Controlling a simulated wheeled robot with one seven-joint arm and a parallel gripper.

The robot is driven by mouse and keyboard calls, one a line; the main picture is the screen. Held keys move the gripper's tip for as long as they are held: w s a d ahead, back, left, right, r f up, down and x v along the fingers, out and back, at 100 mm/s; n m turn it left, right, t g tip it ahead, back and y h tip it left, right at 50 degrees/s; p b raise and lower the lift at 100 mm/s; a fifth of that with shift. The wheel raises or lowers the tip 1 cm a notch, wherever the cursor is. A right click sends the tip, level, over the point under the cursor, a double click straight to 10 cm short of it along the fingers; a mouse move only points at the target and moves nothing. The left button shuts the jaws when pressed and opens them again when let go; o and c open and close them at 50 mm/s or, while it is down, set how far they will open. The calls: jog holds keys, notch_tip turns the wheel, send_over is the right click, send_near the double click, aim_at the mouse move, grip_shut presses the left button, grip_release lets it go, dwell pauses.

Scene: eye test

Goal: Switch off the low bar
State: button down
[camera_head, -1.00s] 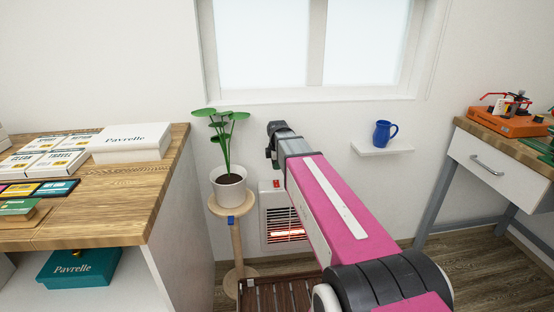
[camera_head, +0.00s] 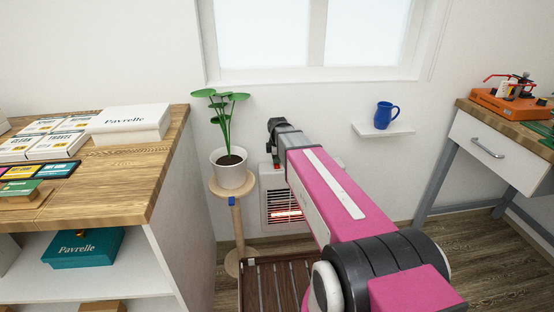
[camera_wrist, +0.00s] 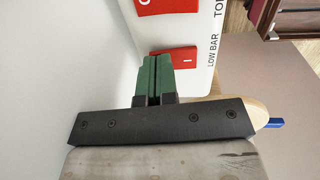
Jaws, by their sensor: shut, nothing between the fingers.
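The white wall heater (camera_head: 265,207) is below the window, with an orange glow (camera_head: 285,214) behind its lower slats. My arm hides its right part. In the wrist view, a red switch (camera_wrist: 176,57) sits beside the words LOW BAR on the white panel (camera_wrist: 203,50). A second red switch (camera_wrist: 168,5) is at the top edge, beside lettering that is cut off. My gripper (camera_wrist: 157,60) has green fingers, shut and empty. Their tips are at the LOW BAR switch and overlap its left part; I cannot tell whether they touch it. In the head view my gripper (camera_head: 274,152) is over the heater's top.
A potted plant (camera_head: 231,173) on a round wooden stand (camera_head: 236,218) is close to the left of the heater. A blue mug (camera_head: 384,115) stands on a wall shelf (camera_head: 385,131) to the right. A slatted wooden piece (camera_head: 280,285) is on the floor in front.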

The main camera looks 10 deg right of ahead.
aim_at(278, 167)
jog(key=shift+f, duration=0.2)
jog(key=shift+s+r, duration=0.3)
jog(key=shift+s, duration=0.45)
notch_tip(278, 167, up, 11)
jog(key=s, duration=0.1)
jog(key=shift+s+f, duration=0.15)
dwell(0.6)
